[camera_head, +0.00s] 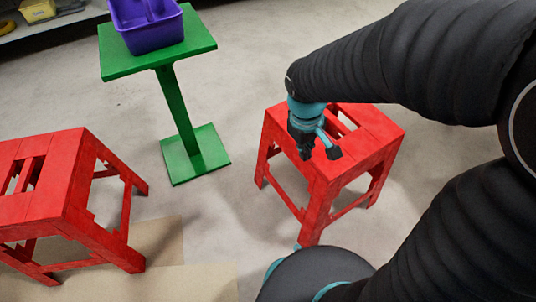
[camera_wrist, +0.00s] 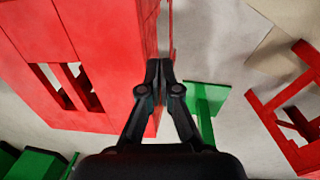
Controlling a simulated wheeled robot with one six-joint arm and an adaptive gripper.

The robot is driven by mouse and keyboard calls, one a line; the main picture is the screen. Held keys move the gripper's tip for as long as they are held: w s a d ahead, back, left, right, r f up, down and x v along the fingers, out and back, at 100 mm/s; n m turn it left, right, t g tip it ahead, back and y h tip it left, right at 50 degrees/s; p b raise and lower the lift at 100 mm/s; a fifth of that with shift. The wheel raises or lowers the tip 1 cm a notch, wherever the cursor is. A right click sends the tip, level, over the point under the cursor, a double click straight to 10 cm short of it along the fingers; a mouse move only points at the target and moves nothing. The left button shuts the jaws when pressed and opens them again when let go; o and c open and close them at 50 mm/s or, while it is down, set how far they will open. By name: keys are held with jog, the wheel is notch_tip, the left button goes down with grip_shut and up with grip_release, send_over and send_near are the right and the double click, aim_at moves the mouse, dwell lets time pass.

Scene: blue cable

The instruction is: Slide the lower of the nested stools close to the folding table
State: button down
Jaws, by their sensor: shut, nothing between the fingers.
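A red slatted stool (camera_head: 372,130) stands upright on the floor at the centre right of the head view. A second red stool (camera_head: 75,195) stands apart at the lower left. I see no nested pair, and cannot identify a folding table. My gripper (camera_head: 305,154) points down at the near left part of the right stool's seat. In the wrist view the fingers of my gripper (camera_wrist: 159,68) are shut and empty, overlapping the edge of the red stool (camera_wrist: 105,45). I cannot tell whether they touch it. My arm hides part of the seat's far side.
A green pedestal stand (camera_head: 178,110) holds a purple bin (camera_head: 150,38) behind and between the stools. Dark green pieces (camera_wrist: 38,163) show at the wrist view's lower left. A shelf with a yellow box (camera_head: 38,10) is at the back left. Floor between the stools is clear.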

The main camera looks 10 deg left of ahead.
jog(key=w+a+f+n+h+b, duration=0.1)
jog(key=w+a+f+n, duration=0.3)
jog(key=a+f+n, duration=0.65)
jog(key=w+a+f+n+b, duration=0.1)
jog(key=w+a+f+n, duration=0.45)
jog(key=f, duration=0.85)
jog(key=w+d+f+b, duration=0.1)
jog(key=d+f, duration=0.3)
jog(key=f, duration=0.5)
jog(key=shift+w+f+n+t+b, duration=0.15)
jog(key=shift+w+n+t+b, duration=0.15)
jog(key=shift+t+b, duration=0.15)
